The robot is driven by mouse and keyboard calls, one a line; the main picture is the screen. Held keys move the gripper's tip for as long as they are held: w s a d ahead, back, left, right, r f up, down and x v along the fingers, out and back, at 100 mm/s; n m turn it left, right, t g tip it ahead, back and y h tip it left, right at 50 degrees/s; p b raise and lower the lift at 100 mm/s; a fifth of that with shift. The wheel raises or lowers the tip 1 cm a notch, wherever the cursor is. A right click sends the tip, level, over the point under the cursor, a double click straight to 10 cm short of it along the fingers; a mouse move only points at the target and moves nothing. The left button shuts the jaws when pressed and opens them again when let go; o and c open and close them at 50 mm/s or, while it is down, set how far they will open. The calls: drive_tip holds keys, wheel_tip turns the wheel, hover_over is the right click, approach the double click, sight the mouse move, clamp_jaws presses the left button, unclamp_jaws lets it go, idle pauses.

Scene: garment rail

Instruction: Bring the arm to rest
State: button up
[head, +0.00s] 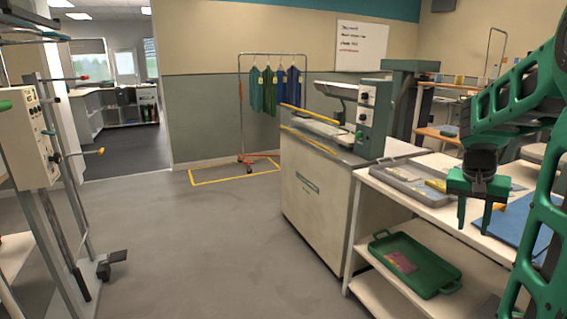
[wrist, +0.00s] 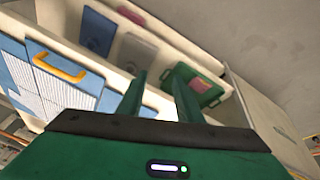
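My green arm (head: 510,105) comes in from the right edge in the head view, bent, with its end hanging down. My gripper (head: 474,217) points down above the white table at the right. Its two fingers are apart with nothing between them. In the wrist view the gripper (wrist: 160,90) also shows two separate green fingers and a gap between them.
A green tray (head: 416,265) with a pinkish item is on the lower shelf. A large cream press cabinet (head: 315,205) stands left of the table. A garment rail (head: 272,55) with several garments stands at the back. A machine (head: 30,140) is at the left. The middle floor is clear.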

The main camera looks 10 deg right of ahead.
drive_tip(key=s+a+f+n+y, duration=0.2)
drive_tip(key=s+a, duration=0.7)
drive_tip(key=a, duration=0.1)
drive_tip(key=s+a+f+n+y, duration=0.1)
drive_tip(key=s+a+f+n, duration=0.1)
drive_tip(key=s+a, duration=0.8)
drive_tip(key=shift+s+a+n+g+y, duration=0.2)
drive_tip(key=shift+a+n+g+y, duration=0.15)
drive_tip(key=shift+a, duration=0.2)
drive_tip(key=shift+d+f, duration=0.1)
